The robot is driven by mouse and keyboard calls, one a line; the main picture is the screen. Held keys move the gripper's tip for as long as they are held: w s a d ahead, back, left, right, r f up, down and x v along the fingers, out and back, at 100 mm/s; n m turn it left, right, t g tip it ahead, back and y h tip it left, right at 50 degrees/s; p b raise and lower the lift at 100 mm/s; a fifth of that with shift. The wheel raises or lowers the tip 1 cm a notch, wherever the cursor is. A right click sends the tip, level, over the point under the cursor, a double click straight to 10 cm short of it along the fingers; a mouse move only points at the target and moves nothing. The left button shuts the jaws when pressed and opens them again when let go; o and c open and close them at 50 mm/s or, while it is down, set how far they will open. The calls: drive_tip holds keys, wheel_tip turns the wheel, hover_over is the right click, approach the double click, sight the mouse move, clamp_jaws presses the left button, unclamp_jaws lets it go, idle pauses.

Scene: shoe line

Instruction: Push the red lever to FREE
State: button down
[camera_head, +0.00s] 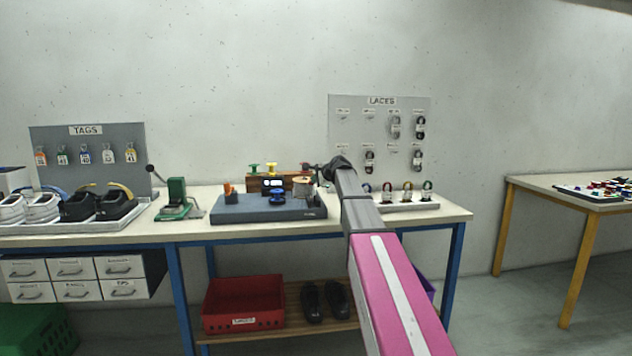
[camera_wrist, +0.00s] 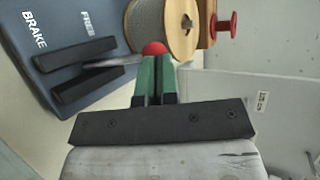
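The red lever shows in the wrist view as a red ball knob (camera_wrist: 154,48) on a thin metal shaft (camera_wrist: 112,61). The shaft comes out between two black bars on the dark blue-grey base (camera_wrist: 62,20). FREE (camera_wrist: 87,24) and BRAKE (camera_wrist: 34,30) are printed in white on that base. My gripper (camera_wrist: 156,60) has green fingers side by side, nearly touching, with their tips at the knob. The knob shows beyond the tips, its lower part covered; contact is unclear. In the head view the base (camera_head: 262,214) is on the bench, and my arm hides the lever.
A wound spool (camera_wrist: 160,28) stands close to the knob, with a red peg (camera_wrist: 222,27) beside it. A green press (camera_head: 177,200) stands left of the base on the bench (camera_head: 180,231). A laces board (camera_head: 382,135) stands behind my arm.

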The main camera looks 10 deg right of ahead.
drive_tip(key=r+v, duration=0.1)
drive_tip(key=v, duration=1.3)
drive_tip(key=shift+w, duration=0.4)
